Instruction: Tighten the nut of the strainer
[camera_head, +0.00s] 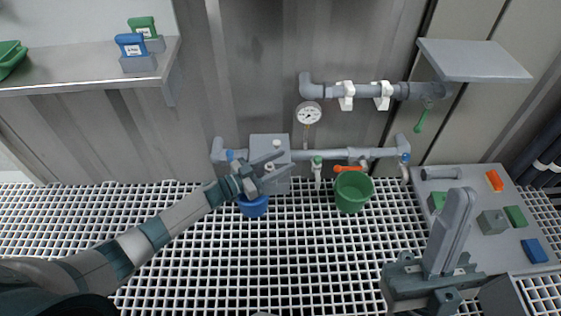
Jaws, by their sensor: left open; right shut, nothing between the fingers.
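No part can be told for certain as the strainer or its nut. An upper grey pipe (325,90) on the wall has a darker, thicker section (405,91) at its right end. A grey box (268,143) with small white knobs sits on the lower pipe (335,155). My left gripper (283,162) is open in front of this box, its fingers pointing right and hiding part of it. Contact cannot be told. My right gripper (462,192) is shut and empty, pointing up in front of the grey side table (455,183).
A blue bucket (254,208) and a green bucket (352,192) are below the lower pipe. A gauge (308,114), an orange-handled valve (348,169) and a hanging green handle (421,120) are nearby. Shelves stick out at upper left (75,77) and upper right (472,60).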

